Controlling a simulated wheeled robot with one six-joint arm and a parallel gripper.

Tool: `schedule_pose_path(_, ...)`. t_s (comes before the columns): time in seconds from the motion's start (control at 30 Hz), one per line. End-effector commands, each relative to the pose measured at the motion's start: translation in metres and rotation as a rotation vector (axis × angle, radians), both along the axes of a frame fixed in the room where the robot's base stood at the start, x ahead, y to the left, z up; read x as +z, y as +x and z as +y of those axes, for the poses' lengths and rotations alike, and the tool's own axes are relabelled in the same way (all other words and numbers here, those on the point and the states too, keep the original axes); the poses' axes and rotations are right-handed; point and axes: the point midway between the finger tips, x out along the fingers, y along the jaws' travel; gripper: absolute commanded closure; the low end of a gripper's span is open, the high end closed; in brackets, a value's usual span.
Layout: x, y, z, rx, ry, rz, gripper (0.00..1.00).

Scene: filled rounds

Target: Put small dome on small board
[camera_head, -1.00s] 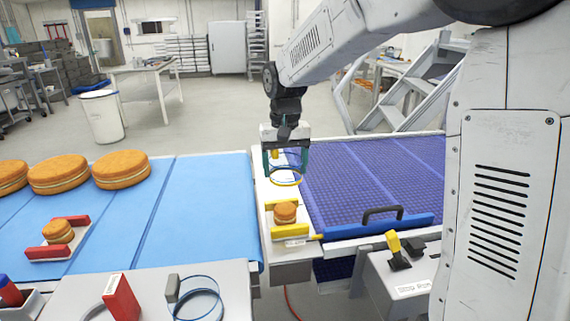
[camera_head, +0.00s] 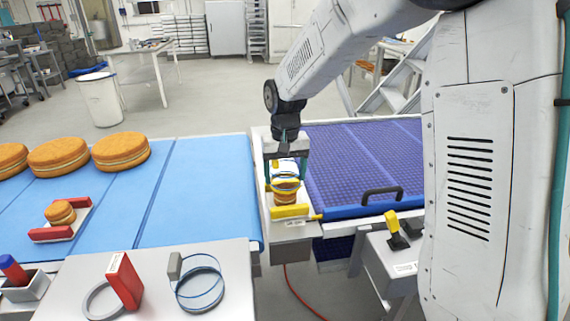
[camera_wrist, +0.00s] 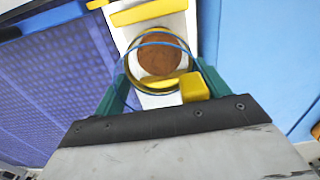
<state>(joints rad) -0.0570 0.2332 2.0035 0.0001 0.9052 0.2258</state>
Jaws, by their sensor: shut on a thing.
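The small dome is a clear cover with a yellow and blue rim (camera_head: 284,189) and a yellow block (camera_head: 275,164). My gripper (camera_head: 285,179) is shut on it, a green finger on each side. The small board (camera_head: 296,223) is white with yellow bars and carries a small orange-brown filled round (camera_head: 285,198). In the wrist view the dome's rim rings the round (camera_wrist: 160,60) and the block (camera_wrist: 194,88) sits near my right finger. The dome is over the board, around the round's upper part. I cannot tell whether the rim touches the board.
A red-barred board (camera_head: 70,222) with another small round is on the blue belt (camera_head: 195,195), beside several large rounds (camera_head: 58,156). A purple mesh belt (camera_head: 365,155) with a black handle (camera_head: 381,194) lies right. A red block (camera_head: 125,282) and a blue-rimmed ring (camera_head: 200,283) are in front.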

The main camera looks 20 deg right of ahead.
Motion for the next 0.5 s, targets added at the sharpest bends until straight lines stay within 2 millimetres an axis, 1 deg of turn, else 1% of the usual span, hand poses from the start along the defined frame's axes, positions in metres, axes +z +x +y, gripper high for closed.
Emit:
schedule_pose_path(0.2, -0.020, 0.000, 0.000, 0.000, -0.001, 0.002, 0.48)
schedule_pose_path(0.5, -0.044, 0.000, 0.000, 0.000, 0.000, 0.001, 0.48)
